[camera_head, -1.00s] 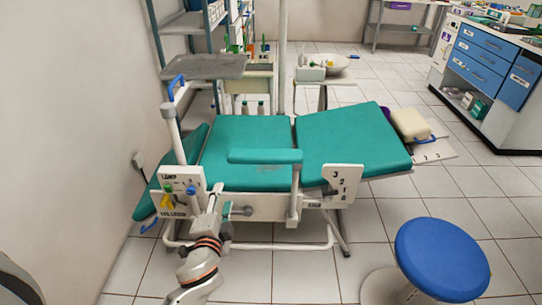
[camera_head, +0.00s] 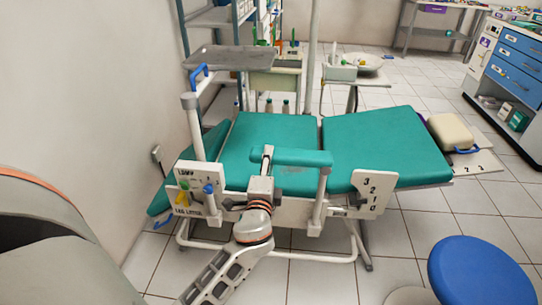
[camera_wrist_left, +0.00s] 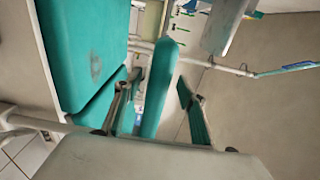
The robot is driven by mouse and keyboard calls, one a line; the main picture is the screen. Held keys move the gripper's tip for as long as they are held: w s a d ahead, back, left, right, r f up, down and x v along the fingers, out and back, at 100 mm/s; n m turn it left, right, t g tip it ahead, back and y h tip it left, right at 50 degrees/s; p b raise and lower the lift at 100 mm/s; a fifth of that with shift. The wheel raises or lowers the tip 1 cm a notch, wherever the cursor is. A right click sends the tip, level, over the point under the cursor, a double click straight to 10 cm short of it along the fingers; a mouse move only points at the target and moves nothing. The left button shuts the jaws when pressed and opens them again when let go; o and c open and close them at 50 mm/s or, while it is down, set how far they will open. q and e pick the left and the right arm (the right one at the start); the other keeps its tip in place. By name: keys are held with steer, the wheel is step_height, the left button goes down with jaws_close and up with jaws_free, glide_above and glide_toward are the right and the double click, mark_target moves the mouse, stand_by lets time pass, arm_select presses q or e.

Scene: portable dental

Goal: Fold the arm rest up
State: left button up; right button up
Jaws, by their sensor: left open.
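The arm rest (camera_head: 300,158) is a long teal pad, lying level along the near side of the teal dental chair (camera_head: 385,145). It is carried by a white-grey post (camera_head: 321,190) near its right end. My left gripper (camera_head: 268,153) is at the pad's free left end in the head view, with one finger showing in front of it. In the left wrist view the left gripper (camera_wrist_left: 157,92) is open, and the arm rest (camera_wrist_left: 162,85) lies between its two fingers. Contact cannot be told. My right gripper is not in view.
A white panel (camera_head: 188,185) with coloured knobs stands left of my gripper. A numbered plate (camera_head: 371,193) is to the right. A grey tray (camera_head: 228,58) hangs behind on the left. A blue stool (camera_head: 480,270) is at the front right, with free tiled floor between.

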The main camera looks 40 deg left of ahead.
arm_select(q)
steer(key=shift+x, duration=1.55)
steer(key=shift+c, duration=0.3)
